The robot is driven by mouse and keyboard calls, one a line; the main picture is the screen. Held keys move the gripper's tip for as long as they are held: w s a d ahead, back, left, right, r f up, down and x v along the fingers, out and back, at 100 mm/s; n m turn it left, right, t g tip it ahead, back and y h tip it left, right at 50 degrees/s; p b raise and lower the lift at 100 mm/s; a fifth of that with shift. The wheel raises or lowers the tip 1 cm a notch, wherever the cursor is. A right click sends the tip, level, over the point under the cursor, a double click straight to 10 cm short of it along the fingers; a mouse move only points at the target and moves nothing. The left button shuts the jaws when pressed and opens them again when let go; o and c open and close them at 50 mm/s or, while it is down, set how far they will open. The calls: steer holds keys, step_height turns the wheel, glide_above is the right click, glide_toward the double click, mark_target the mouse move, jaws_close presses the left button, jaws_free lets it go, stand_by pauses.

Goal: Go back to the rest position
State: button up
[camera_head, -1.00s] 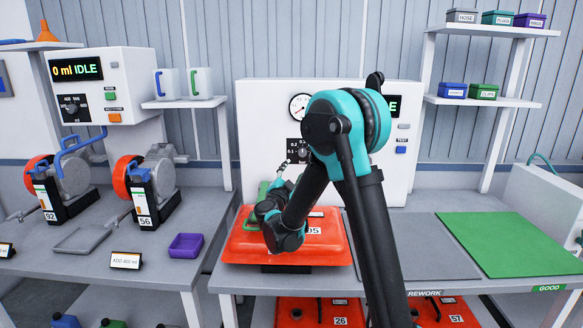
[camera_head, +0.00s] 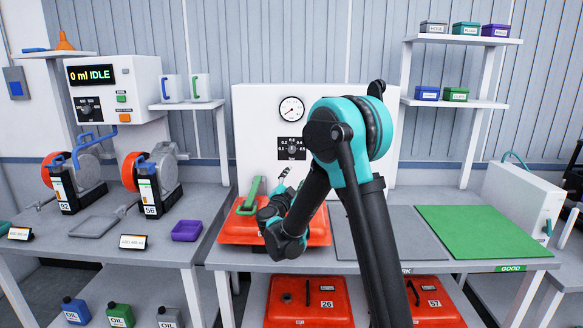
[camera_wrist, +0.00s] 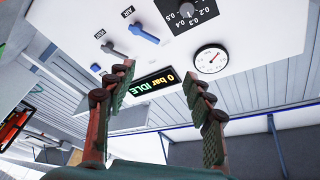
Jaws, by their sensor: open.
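My gripper shows in the wrist view (camera_wrist: 160,100) with its two fingers spread apart and nothing between them. Behind the fingers is the white test panel with a display reading 0 bar IDLE, a dial gauge, a rotary knob and two levers, one grey and one blue. In the head view my arm reaches over the bench, and its wrist is in front of an orange tank (camera_head: 236,229) with a green handle or clamp (camera_head: 249,196). The fingertips are small there, in front of the white panel (camera_head: 257,110).
A dial gauge (camera_head: 291,109) and a pressure knob stand on the panel. To the right are a grey mat and a green mat (camera_head: 478,233) marked GOOD. Orange tanks (camera_head: 307,302) lie on the lower shelf.

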steer(key=s+r+n+y, duration=0.4)
steer(key=s+n+y, duration=0.2)
steer(key=n+y, duration=0.4)
steer(key=s+d+f+n+g+h, duration=0.1)
steer(key=s+d+f+g, duration=0.4)
steer(key=s+f, duration=0.3)
steer(key=s+d+f+n+g+h, duration=0.1)
steer(key=s+d+f+g, duration=0.4)
steer(key=s, duration=0.9)
steer(key=s+d+f+g+h, duration=0.1)
steer(key=s+d+f+g, duration=0.3)
steer(key=s+d+f, duration=0.4)
steer(key=s+f, duration=0.3)
steer(key=f, duration=0.1)
steer(key=shift+s+f+n+g+h, duration=0.2)
steer(key=shift+f+n+g+h, duration=0.05)
steer(key=shift+n+g+h, duration=0.15)
